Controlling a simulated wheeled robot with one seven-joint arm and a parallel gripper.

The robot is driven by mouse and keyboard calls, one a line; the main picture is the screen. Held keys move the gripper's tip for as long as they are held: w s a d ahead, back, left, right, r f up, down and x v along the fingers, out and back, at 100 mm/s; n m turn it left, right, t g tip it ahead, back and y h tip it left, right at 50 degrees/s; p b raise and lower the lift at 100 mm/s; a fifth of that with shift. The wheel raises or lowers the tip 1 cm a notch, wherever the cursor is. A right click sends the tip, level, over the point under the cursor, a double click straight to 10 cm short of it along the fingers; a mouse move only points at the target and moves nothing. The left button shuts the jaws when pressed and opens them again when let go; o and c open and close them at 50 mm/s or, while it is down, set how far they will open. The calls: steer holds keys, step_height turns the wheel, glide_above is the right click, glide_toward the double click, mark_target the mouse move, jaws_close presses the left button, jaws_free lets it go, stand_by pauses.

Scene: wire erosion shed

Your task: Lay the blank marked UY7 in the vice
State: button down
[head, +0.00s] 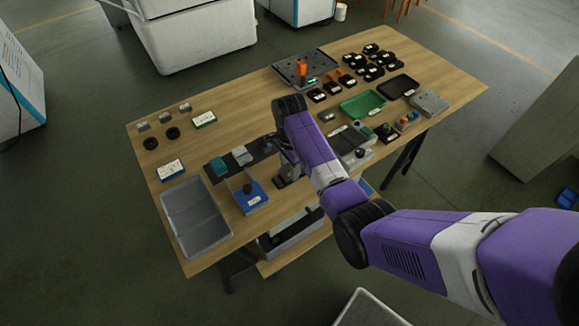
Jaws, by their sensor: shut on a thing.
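My gripper (286,172) points down over the middle front of the wooden table, right of a dark strip (258,146). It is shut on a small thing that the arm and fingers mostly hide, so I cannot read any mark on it. Small grey blocks (165,117) with pale tops stand at the table's back left; their marks are too small to read. On the dark strip are a teal block (218,166) and a grey block (240,155). I cannot tell for sure which thing is the vice; dark metal parts show close around my gripper.
A grey tray (196,217) lies at the front left, beside a blue box (250,197). A green tray (362,104), a black tray (398,86) and several black labelled pieces (371,66) fill the right side. The table's (240,98) back left middle is clear.

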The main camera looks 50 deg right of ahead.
steer(key=shift+f+b, duration=0.45)
steer(key=shift+f, duration=0.25)
stand_by(1.0)
steer(key=shift+c, duration=1.2)
jaws_free()
steer(key=shift+r+p, duration=2.35)
steer(key=shift+r, duration=1.15)
